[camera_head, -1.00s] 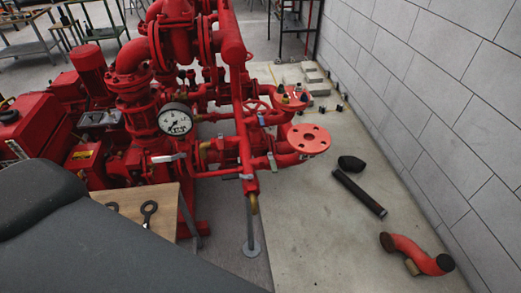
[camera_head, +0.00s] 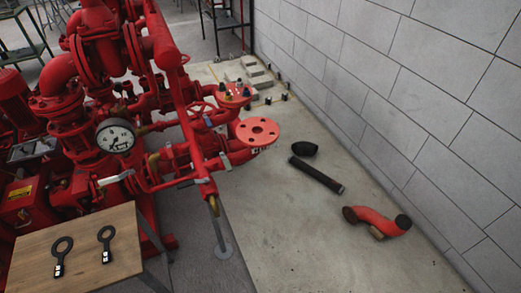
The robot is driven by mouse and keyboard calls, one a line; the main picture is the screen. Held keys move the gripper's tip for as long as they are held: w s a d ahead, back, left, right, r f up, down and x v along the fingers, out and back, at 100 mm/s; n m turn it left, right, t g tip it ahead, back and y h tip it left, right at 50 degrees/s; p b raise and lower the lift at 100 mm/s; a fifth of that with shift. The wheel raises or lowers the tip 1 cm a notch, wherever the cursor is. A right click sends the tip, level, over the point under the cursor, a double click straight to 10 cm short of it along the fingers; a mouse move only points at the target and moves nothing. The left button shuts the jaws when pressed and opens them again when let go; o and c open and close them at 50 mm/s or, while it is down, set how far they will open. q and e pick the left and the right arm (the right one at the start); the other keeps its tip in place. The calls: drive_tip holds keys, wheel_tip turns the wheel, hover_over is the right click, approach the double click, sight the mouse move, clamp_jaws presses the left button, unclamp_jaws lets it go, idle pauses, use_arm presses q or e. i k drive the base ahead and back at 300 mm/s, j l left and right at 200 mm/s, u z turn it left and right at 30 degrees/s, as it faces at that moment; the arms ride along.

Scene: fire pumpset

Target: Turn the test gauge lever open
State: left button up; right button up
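A round white-faced gauge (camera_head: 115,136) with a black rim sits on the red pump piping at the left. Just below it a silver lever (camera_head: 116,178) sticks out to the left, nearly level and slightly tilted. Another silver lever (camera_head: 194,183) lies near-level on the lower pipe end to the right. I cannot tell from the picture which lever is the test gauge lever. Neither of my grippers is in view.
A wooden table (camera_head: 30,250) with two black ring-ended tools stands in front of the pumpset. A red bent pipe (camera_head: 378,220) and a black tube (camera_head: 317,174) lie on the floor at right. A grey block wall (camera_head: 430,110) closes the right side.

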sight(116, 178)
drive_tip(key=u, duration=1.95)
